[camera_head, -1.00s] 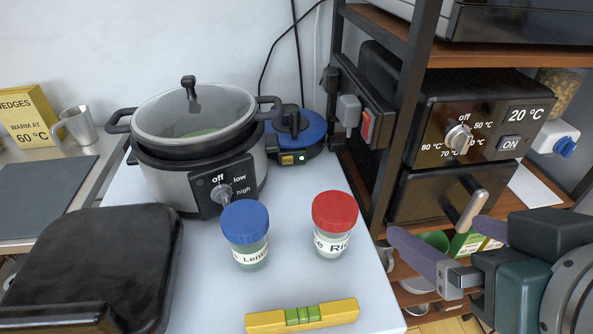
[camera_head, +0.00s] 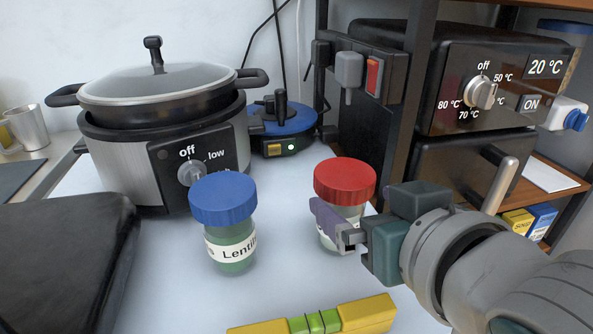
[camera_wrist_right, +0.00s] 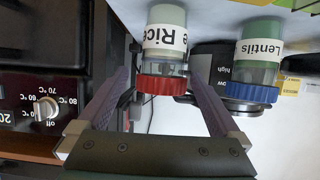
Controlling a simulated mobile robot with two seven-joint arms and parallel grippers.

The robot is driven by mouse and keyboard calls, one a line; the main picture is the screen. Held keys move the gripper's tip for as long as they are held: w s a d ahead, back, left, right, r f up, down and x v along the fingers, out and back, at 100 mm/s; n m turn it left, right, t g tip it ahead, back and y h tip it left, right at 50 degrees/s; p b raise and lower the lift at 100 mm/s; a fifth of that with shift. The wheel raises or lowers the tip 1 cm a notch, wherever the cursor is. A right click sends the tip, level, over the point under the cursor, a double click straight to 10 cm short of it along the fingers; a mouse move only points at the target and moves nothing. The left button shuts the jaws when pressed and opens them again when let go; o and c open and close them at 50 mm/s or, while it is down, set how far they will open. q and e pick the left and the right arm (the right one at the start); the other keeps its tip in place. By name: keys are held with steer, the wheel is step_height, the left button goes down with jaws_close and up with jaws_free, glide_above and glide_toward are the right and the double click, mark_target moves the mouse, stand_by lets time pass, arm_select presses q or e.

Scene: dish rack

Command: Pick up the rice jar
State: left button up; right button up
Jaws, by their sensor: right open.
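The rice jar (camera_head: 345,182) has a red lid and a pale label, and stands upright on the white surface. In the right wrist view the jar (camera_wrist_right: 163,85) is upside down in the picture, its "Rice" label readable. My right gripper (camera_head: 332,218) is open at the jar's near right side, one purple finger covering part of the jar in the head view. In the wrist view its two purple fingers (camera_wrist_right: 160,80) show to either side of the red lid, with no grip on it. My left gripper is not seen.
A blue-lidded lentils jar (camera_head: 231,245) stands left of the rice jar. A yellow and green bar (camera_head: 318,320) lies in front. A slow cooker (camera_head: 125,170) and a blue round appliance (camera_head: 290,140) stand behind. A rack post (camera_head: 408,120) and black oven (camera_head: 455,165) are at right.

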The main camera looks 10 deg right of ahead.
steer(key=b+x, duration=0.1)
steer(key=x, duration=0.3)
steer(key=shift+w+a, duration=0.2)
steer(key=shift+w, duration=0.15)
jaws_close()
stand_by(0.5)
